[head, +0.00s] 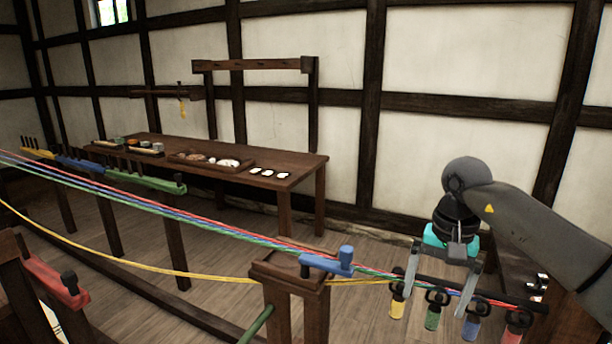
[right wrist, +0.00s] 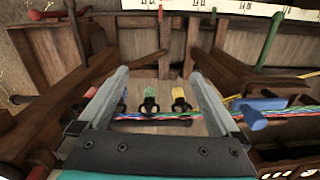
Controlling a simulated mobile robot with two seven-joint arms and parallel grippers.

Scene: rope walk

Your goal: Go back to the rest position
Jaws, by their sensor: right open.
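My right gripper (head: 434,298) hangs from its arm at the right of the head view, fingers pointing down and apart, with nothing clearly held between them. It is at a dark bar with colored hanging pieces: yellow (head: 397,300), green (head: 432,316), blue (head: 471,327) and red (head: 513,334). In the right wrist view the open fingers (right wrist: 158,76) frame the green piece (right wrist: 150,98) and the yellow piece (right wrist: 180,98). Whether the fingers touch the bar or strands is unclear. My left gripper is not in view.
Red, green and blue strands (head: 200,219) stretch across to the bar; a yellow strand (head: 150,268) sags below them. A blue-handled piece (head: 330,262) sits on a wooden post (head: 290,276). A wooden table (head: 300,165) with trays stands behind. Open floor lies between.

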